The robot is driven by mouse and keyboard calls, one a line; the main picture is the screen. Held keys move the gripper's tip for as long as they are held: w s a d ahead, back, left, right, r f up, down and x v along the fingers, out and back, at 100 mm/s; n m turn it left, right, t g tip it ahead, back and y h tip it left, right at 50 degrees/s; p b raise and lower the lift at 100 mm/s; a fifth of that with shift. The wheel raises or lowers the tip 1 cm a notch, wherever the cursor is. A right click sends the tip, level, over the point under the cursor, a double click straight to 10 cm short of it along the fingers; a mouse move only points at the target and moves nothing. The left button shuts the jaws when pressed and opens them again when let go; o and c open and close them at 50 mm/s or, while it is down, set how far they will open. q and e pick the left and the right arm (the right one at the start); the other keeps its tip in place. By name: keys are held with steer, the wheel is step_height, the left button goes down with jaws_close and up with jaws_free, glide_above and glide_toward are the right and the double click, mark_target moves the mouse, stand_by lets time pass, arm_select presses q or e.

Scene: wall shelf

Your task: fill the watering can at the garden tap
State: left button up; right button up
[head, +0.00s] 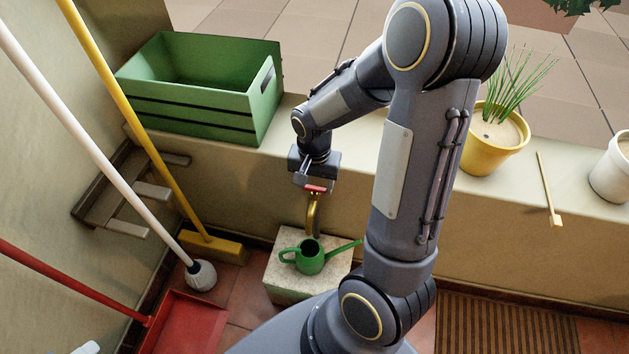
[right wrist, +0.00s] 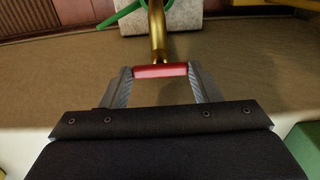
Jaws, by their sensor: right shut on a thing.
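The garden tap (head: 313,212) is a brass spout with a red handle (head: 316,189), on the front of the low wall. My right gripper (head: 315,187) is shut on the red handle. In the right wrist view the handle (right wrist: 160,71) lies between both fingers, with the brass spout (right wrist: 157,35) beyond it. The green watering can (head: 311,262) stands upright on a pale stone block (head: 290,287), its opening below the spout and its long spout pointing right. I cannot make out any water. My left gripper is not in view.
A green crate (head: 200,122), a yellow plant pot (head: 490,150), a small wooden tool (head: 548,190) and a white pot (head: 612,170) stand on the wall ledge. Brooms, a mop (head: 201,275) and a red dustpan (head: 185,325) occupy the left. A slatted mat (head: 510,325) lies at right.

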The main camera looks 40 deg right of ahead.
steer(key=shift+r+n+p, duration=0.1)
steer(key=shift+n+p, duration=0.25)
steer(key=shift+n, duration=0.55)
steer(key=n, duration=0.3)
steer(key=o, duration=1)
step_height(320, 180, up, 7)
steer(key=p, duration=0.2)
steer(key=shift+p, duration=0.4)
steer(key=shift+r, duration=0.3)
